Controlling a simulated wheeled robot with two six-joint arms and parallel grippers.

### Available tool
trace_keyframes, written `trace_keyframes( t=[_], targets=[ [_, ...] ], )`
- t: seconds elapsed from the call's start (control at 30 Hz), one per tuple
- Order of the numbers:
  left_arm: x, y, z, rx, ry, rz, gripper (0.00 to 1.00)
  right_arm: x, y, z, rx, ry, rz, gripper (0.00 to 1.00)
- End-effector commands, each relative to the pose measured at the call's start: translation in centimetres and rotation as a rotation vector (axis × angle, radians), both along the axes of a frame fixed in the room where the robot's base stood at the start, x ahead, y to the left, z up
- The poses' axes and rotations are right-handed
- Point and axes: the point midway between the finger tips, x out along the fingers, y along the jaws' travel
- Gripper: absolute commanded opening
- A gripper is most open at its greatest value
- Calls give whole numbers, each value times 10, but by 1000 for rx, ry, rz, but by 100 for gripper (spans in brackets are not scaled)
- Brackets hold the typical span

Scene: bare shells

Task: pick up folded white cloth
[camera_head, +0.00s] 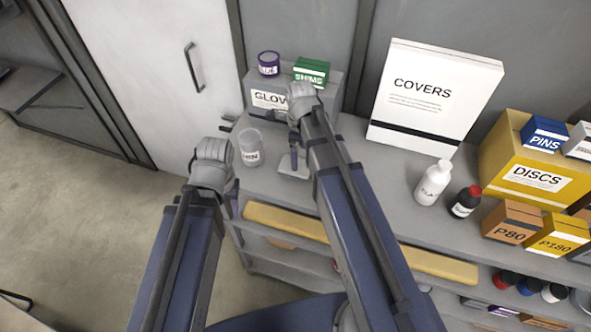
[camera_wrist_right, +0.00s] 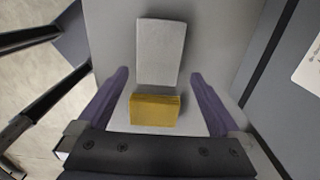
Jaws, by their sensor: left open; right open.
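The folded white cloth (camera_wrist_right: 161,50) shows in the right wrist view as a pale, flat rectangle on the grey shelf top. In the head view its pale edge (camera_head: 291,172) shows under my right gripper (camera_head: 294,157), and my arm hides part of it. The right gripper is open above it; in the wrist view, its purple fingers (camera_wrist_right: 159,76) stand apart on either side of the cloth's near end. I cannot tell the exact height. My left gripper (camera_head: 234,202) is open and empty at the shelf's left front corner, apart from the cloth.
A yellow block (camera_wrist_right: 155,109) lies just nearer than the cloth, between the finger lines. A clear jar (camera_head: 251,148) stands left of the cloth, and the gloves box (camera_head: 330,95) is behind it. A white bottle (camera_head: 433,183) and red-capped bottle (camera_head: 465,202) stand right.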

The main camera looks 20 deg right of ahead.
Motion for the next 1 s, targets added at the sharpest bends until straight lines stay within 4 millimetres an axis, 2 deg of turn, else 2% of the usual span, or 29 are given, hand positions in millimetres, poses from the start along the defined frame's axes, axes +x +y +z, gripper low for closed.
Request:
trace_keyframes(
  t=[0.17,0.5,0.83,1.0],
  targets=[
    [0,0,-9,0,0,1,50,1,2,-9,0,0,1,100],
    [0,0,-49,-1,-2,3,50,4,11,-49,0,0,0,100],
    [0,0,-51,-1,-2,3,50,4,11,-51,0,0,0,100],
    [0,0,-51,-1,-2,3,50,4,11,-51,0,0,0,82]
  ],
)
